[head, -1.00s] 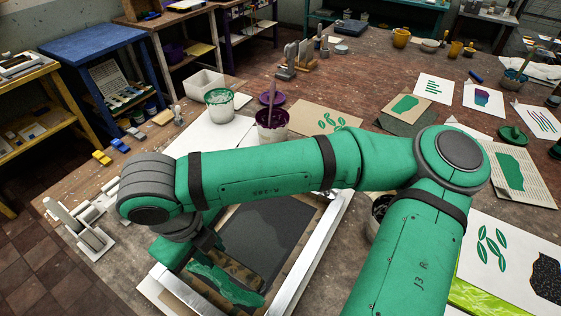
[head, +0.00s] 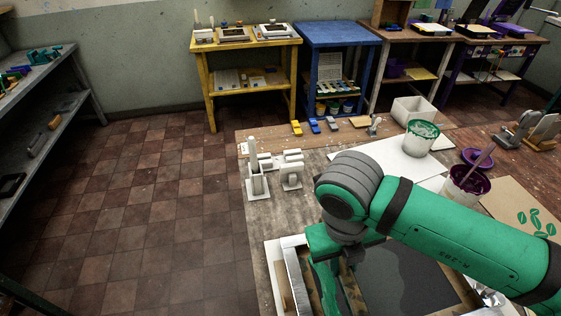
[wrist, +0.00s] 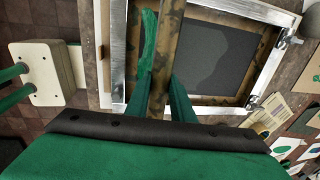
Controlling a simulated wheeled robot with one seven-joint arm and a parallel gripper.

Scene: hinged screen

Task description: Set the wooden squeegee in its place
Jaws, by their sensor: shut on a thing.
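The wooden squeegee (wrist: 170,35) is a brown bar with dark stains. In the wrist view my gripper (wrist: 168,82) has a finger on each side of it and is shut on it. A green ink streak (wrist: 148,45) runs beside the bar. In the head view my gripper (head: 338,262) is low over the left part of the screen frame (head: 291,280), and my arm hides much of the squeegee. I cannot tell whether the squeegee touches the screen.
White upright stands (head: 257,182) stand at the table's left edge, beyond the screen. A green ink bucket (head: 420,138), a white bin (head: 413,110) and a purple ink pot (head: 466,185) stand to the right. The floor left of the table is clear.

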